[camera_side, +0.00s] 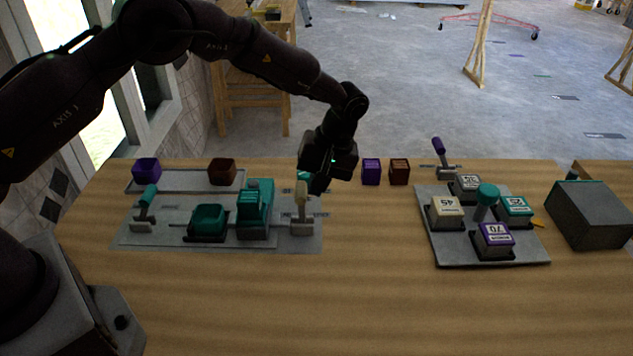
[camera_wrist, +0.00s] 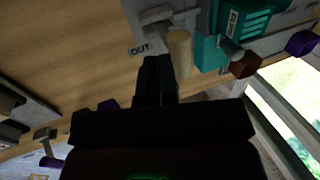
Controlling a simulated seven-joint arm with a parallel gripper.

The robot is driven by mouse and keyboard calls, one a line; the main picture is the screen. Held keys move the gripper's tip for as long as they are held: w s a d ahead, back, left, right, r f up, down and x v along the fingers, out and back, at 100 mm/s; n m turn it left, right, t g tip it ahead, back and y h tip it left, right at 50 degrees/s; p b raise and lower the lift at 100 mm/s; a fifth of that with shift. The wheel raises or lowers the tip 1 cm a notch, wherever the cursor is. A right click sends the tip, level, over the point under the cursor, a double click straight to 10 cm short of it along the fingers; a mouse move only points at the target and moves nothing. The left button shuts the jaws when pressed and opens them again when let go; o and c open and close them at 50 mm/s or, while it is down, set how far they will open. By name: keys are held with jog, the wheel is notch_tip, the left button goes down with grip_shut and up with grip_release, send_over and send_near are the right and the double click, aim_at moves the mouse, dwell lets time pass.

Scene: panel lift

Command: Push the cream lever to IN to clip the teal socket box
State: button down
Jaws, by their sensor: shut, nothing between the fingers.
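The cream lever (camera_side: 302,192) stands upright at the right end of a grey plate (camera_side: 150,238), and in the wrist view it (camera_wrist: 179,52) is beside my fingers, near the printed word OUT. My gripper (camera_side: 319,187) is shut and empty, just right of the lever in the side view. In the wrist view my fingertips (camera_wrist: 155,62) are close against the lever's side; I cannot tell whether they touch it. A teal open box (camera_side: 208,219) sits on the plate next to a taller teal block (camera_side: 256,208), also seen in the wrist view (camera_wrist: 245,18).
A teal lever (camera_side: 146,200) stands at the plate's left end. Purple (camera_side: 146,171) and brown (camera_side: 221,171) boxes sit on a tray behind. Purple (camera_side: 371,171) and brown (camera_side: 400,171) blocks lie right of my gripper. A panel (camera_side: 450,250) with numbered blocks is further right. The front table is clear.

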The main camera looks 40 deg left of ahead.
dwell(0.4)
jog(key=shift+s+a+r+t+h, duration=0.1)
jog(key=shift+s+a+t+h, duration=0.1)
jog(key=shift+s+t+h, duration=0.1)
jog(key=shift+a, duration=0.15)
jog(key=shift+s+a+r+t+h, duration=0.1)
jog(key=shift+s+a+t+h, duration=0.3)
jog(key=shift+s, duration=0.05)
jog(key=shift+s+a+t+h, duration=0.8)
jog(key=shift+s+a+t, duration=0.1)
jog(key=shift+s+a, duration=0.3)
jog(key=shift+f, duration=0.2)
jog(key=shift+r, duration=0.1)
